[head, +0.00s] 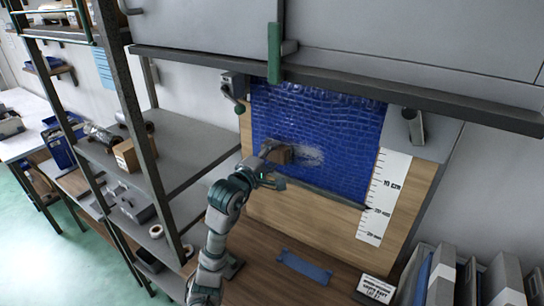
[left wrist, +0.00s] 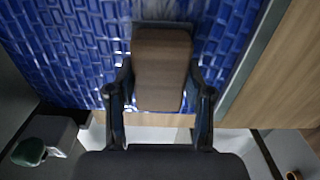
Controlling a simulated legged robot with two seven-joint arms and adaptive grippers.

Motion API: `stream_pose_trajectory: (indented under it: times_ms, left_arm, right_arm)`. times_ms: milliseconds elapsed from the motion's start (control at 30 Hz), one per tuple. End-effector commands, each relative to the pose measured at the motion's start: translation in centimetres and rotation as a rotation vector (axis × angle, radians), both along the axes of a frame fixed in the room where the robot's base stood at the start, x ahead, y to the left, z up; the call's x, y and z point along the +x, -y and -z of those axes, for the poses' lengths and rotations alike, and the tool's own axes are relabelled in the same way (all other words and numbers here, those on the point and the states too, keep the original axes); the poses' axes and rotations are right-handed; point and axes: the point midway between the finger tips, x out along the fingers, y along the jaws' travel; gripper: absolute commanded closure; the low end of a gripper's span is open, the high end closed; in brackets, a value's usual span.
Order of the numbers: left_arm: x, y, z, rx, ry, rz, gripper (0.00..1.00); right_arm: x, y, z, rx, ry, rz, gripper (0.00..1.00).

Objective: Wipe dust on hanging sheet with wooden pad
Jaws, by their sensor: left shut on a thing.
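The hanging sheet (head: 330,125) is blue with a glossy brick-like pattern and hangs on a wooden board. A pale dusty patch (head: 308,156) shows on it just right of the pad. The wooden pad (head: 279,154) is brown and block-shaped. My left gripper (head: 268,163) is shut on the pad in front of the sheet's left half. In the left wrist view the pad (left wrist: 161,68) sits between both fingers, with the blue sheet (left wrist: 70,50) behind it. Whether the pad touches the sheet is unclear. My right gripper is not in view.
A white ruler strip (head: 384,196) is on the board right of the sheet. A dark rail (head: 330,198) runs below the sheet. Grey shelving (head: 150,165) stands close on the left. A blue strip (head: 304,266) lies on the wooden bench, with binders (head: 440,275) at right.

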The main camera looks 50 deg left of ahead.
Motion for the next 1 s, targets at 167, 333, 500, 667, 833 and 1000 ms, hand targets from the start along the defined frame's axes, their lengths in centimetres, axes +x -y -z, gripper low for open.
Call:
stream_pose_trajectory:
  times_ms: [167, 333, 500, 667, 833, 1000]
  left_arm:
    - [0.3, -0.1, 0.0, 0.0, 0.001, 0.0, 0.76]
    - [0.7, -0.1, 0.0, 0.0, 0.0, 0.0, 0.76]
    - [1.0, -0.2, 0.0, 0.0, 0.0, 0.0, 0.76]
    - [1.3, -0.3, 0.0, -0.001, 0.001, 0.0, 0.76]
    - [1.4, -0.1, 0.0, 0.001, 0.001, 0.0, 0.76]
    - [1.7, 1.5, 0.0, 0.004, 0.0, 0.001, 0.76]
  right_arm:
    - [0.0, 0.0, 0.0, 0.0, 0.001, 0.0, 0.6]
    - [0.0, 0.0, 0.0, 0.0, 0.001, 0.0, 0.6]
    - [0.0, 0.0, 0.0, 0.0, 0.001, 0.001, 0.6]
    - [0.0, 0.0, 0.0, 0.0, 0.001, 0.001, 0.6]
    - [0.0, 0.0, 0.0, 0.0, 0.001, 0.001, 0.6]
    - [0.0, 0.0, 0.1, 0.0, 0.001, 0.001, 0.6]
